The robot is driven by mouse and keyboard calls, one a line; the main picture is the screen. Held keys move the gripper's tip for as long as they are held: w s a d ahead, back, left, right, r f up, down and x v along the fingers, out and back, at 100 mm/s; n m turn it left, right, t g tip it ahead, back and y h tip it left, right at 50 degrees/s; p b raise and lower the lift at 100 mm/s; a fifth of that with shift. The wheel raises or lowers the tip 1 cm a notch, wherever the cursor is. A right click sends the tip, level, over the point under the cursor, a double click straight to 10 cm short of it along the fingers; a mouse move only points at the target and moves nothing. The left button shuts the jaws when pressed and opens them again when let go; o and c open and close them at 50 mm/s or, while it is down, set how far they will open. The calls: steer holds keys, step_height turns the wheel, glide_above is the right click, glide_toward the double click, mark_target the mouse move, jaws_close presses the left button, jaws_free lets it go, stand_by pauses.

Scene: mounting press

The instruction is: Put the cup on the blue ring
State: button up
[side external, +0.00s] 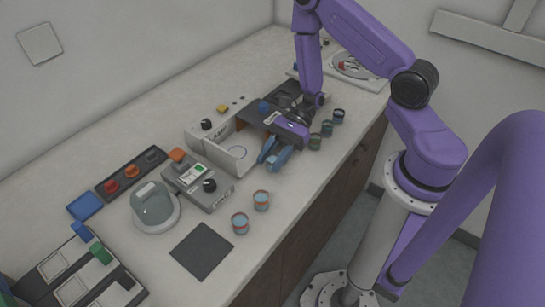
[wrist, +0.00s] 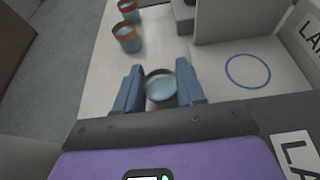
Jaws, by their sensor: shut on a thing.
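My gripper (wrist: 161,92) is shut on a small round cup with a dark rim and a pale blue inside (wrist: 161,86), which sits between its two blue fingers in the wrist view. In the side view, my gripper (side external: 275,155) is just right of the press's open bay, and its fingers hide the cup. The blue ring (wrist: 248,71) is a thin outline on the pale floor of that bay, bare, to the right of the held cup in the wrist view. The cup is apart from the ring.
The press's upright wall (side external: 236,160) stands beside the ring. A grey control box (side external: 198,182) is left of the press.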

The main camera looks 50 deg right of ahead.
steer(key=shift+f, duration=0.2)
steer(key=o, duration=1)
steer(key=shift+r, duration=0.1)
